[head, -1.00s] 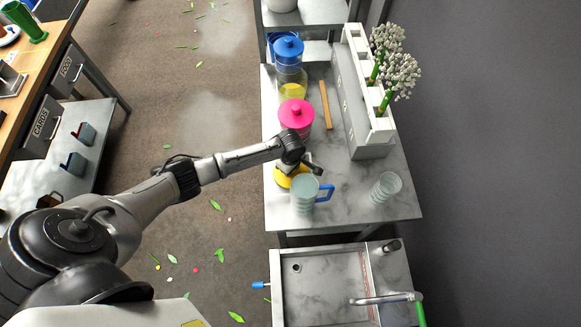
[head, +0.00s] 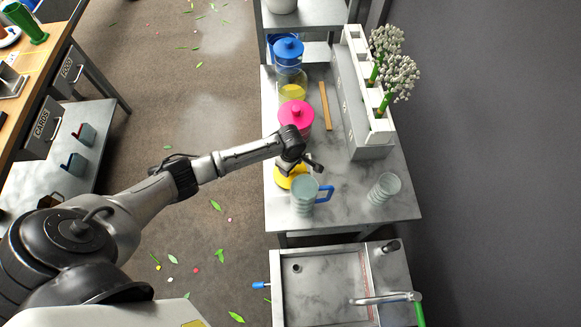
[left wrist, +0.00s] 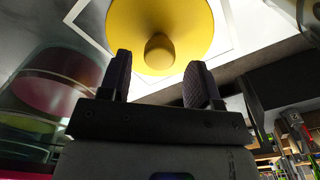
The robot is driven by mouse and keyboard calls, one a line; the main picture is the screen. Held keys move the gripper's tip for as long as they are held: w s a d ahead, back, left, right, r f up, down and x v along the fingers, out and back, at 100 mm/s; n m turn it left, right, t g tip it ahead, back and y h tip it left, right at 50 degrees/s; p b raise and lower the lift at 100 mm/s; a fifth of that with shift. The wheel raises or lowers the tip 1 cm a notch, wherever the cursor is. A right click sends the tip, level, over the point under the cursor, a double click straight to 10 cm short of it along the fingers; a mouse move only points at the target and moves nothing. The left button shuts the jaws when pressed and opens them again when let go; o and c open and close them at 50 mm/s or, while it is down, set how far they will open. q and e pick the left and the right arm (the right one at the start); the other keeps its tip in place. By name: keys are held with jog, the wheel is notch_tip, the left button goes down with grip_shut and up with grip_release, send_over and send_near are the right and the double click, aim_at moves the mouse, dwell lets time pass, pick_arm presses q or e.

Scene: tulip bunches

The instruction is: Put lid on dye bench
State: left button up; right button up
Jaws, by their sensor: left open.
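The yellow lid (head: 288,181) lies on the near left part of the grey marbled bench (head: 345,205), partly hidden by my left gripper. In the left wrist view the lid (left wrist: 190,22) is a yellow disc with a round knob, inside a white square outline on the bench. My left gripper (head: 300,166) is over the lid. Its two dark fingers (left wrist: 159,75) are open and apart, with the knob in line with the gap and no finger visibly closed on it. My right gripper is not in view.
A clear jug (head: 303,197) with a blue handle stands close to the lid. A pink-lidded jar (head: 296,115) and a blue-lidded jar (head: 289,60) stand behind. A ribbed glass (head: 384,189) is at right. A white flower rack (head: 362,100) lines the right side.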

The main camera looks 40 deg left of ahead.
pick_arm(q)
notch_tip(320, 180, up, 9)
jog(key=p, duration=0.1)
jog(key=shift+r, duration=0.2)
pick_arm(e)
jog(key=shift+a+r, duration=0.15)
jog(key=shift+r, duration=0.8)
